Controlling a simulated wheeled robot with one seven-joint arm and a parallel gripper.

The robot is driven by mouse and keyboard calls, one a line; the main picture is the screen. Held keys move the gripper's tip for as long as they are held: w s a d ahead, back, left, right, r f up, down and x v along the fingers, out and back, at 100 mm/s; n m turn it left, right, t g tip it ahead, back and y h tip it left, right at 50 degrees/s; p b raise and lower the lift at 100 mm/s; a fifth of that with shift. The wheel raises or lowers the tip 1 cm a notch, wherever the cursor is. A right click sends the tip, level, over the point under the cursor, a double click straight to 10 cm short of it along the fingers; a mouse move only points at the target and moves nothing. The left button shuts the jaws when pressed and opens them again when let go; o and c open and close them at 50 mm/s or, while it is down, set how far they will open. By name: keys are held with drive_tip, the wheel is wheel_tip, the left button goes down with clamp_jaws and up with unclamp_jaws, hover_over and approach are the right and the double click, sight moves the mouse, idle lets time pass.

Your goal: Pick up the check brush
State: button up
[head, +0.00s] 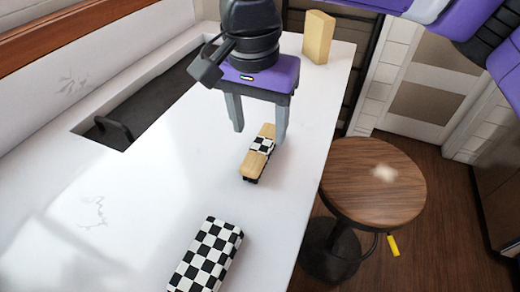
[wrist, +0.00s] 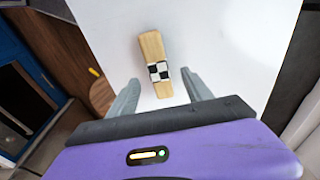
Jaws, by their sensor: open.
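The check brush (head: 258,154) has a light wooden body with a black-and-white checked band around its middle and dark parts underneath. It lies on the white counter below and slightly in front of my gripper (head: 259,130). In the wrist view the brush (wrist: 151,50) lies lengthwise, its near end close to the space between the fingertips. My gripper (wrist: 161,84) is open and empty, with one grey finger on either side of the brush's line. I cannot tell exactly how high the fingertips are above the counter.
A checked black-and-white block (head: 205,258) lies nearer on the counter (head: 130,190). A tan block (head: 318,37) stands at the far end. A dark sink (head: 150,105) is at left. A round wooden stool (head: 372,182) stands beyond the right edge. Counter around the brush is clear.

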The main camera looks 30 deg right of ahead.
sight(261, 144)
drive_tip(key=shift+d+f+p, duration=0.15)
drive_tip(key=shift+f+p, duration=0.1)
drive_tip(key=shift+f, duration=1.1)
drive_tip(key=shift+d+f+p, duration=0.1)
drive_tip(key=shift+f+p, duration=0.15)
drive_tip(key=shift+f, duration=1.1)
clamp_jaws()
